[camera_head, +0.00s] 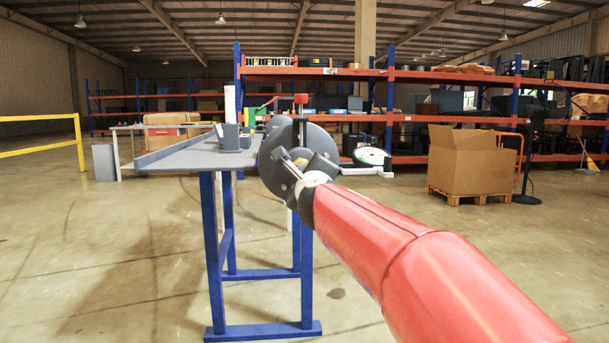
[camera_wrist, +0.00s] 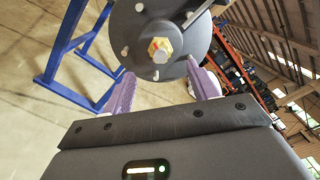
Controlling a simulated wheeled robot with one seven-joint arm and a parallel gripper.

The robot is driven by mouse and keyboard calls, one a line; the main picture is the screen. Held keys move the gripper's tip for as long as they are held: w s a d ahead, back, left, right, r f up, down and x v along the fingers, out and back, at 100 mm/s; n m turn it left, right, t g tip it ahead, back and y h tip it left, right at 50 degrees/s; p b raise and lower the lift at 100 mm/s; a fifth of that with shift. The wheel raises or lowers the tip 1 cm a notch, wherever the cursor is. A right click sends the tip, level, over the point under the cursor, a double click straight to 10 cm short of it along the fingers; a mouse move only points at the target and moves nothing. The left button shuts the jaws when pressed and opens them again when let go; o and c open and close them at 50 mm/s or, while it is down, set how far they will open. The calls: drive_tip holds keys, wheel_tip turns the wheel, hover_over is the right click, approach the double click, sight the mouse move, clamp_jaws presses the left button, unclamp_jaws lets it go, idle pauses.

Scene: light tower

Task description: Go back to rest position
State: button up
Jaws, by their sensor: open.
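My gripper (camera_wrist: 160,72) shows in the wrist view with its two purple fingers spread apart. In the head view a grey disc (camera_head: 272,157) shows at the end of my outstretched red arm, in front of the table's right end; my fingers cannot be made out there. A small red cap on a dark post (camera_head: 300,101) shows just above the disc.
A grey-topped table (camera_head: 185,157) with blue legs (camera_head: 212,245) stands left of my arm, with small grey holders (camera_head: 231,137) on it. A cardboard box (camera_head: 470,165) on a pallet stands at the right. Shelves (camera_head: 340,72) are behind.

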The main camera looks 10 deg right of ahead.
drive_tip(key=shift+s, duration=0.55)
drive_tip(key=s+a+f+n+g+y+p, duration=0.2)
drive_tip(key=s+f+n+g+p, duration=0.1)
drive_tip(key=s+n, duration=0.5)
drive_tip(key=s+a+f+n+g+y+p, duration=0.2)
drive_tip(key=s+f+n+y+p, duration=0.1)
drive_tip(key=s+n, duration=0.5)
drive_tip(key=s+d+f+n+g+h+p, duration=0.1)
drive_tip(key=s+d+f+n+g+h, duration=0.1)
drive_tip(key=s+f, duration=0.5)
drive_tip(key=s+d+f+n+g+h+p, duration=0.2)
drive_tip(key=s+d+f+n+g, duration=0.3)
drive_tip(key=s, duration=0.7)
wheel_tip(320, 180, down, 2)
drive_tip(key=shift+s+f+n+p, duration=0.2)
drive_tip(key=shift+s+n+p, duration=0.15)
drive_tip(key=shift+n, duration=0.75)
drive_tip(key=shift+r, duration=0.1)
